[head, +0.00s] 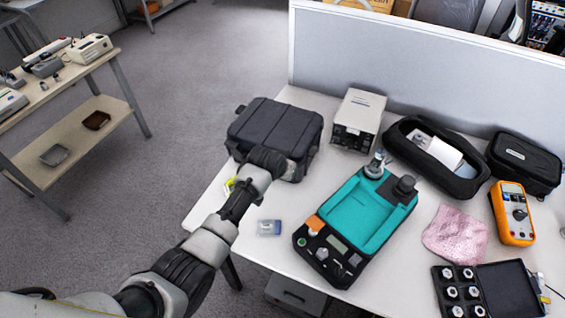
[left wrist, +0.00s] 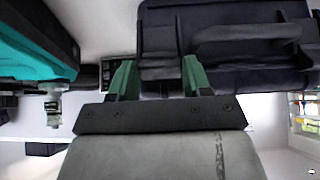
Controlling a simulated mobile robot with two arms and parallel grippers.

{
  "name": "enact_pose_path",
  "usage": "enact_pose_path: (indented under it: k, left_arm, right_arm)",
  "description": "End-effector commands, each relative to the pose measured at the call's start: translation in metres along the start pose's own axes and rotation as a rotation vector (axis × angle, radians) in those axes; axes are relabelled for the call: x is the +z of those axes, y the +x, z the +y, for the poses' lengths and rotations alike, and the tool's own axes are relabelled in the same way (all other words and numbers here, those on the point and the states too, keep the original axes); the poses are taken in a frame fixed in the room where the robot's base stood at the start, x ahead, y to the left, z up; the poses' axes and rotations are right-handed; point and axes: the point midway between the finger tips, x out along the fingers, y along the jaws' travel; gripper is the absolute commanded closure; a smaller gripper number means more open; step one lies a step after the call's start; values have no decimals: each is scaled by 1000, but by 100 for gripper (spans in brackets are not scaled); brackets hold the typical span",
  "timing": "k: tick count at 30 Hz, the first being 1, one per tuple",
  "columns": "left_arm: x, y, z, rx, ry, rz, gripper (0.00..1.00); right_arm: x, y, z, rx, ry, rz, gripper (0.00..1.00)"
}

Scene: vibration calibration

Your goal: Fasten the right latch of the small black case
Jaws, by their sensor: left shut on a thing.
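The small black case (head: 275,125) stands closed on the left part of the white table. It fills the upper right of the left wrist view (left wrist: 225,65), with its carry handle (left wrist: 245,38) showing. My left gripper (head: 275,165) is at the right part of the case's front side. In the left wrist view its two green fingers (left wrist: 157,78) stand on either side of a dark part at the case's edge, at the right latch, and are shut on it. The latch's exact position is hidden by the fingers and the dark shade. My right gripper is not in view.
A teal-topped device (head: 365,215) stands right of the case, with a small clear box (head: 269,228) near it. A beige instrument (head: 358,120) stands behind. A grey partition (head: 430,70) closes the table's back. A pink cloth (head: 455,235) and an orange multimeter (head: 512,212) lie at right.

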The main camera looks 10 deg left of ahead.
Motion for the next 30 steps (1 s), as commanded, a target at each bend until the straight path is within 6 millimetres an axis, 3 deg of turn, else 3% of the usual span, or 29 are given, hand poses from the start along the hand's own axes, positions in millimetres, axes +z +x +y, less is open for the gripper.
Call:
enact_pose_path:
  k: [6, 21, 22, 23, 30]
  left_arm:
    - [-5, -1, 0, 1, 1, -67, 75]
    - [-4, 1, 0, 0, 0, -88, 75]
    - [-4, 1, 0, 0, 0, -88, 48]
    - [-4, 1, 0, 0, 0, -88, 44]
    - [-4, 0, 0, 0, 0, -87, 40]
  right_arm:
    - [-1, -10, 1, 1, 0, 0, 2]
    - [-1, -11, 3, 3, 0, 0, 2]
    - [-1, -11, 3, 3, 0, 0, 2]
    - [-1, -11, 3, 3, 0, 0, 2]
    - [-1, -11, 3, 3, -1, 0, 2]
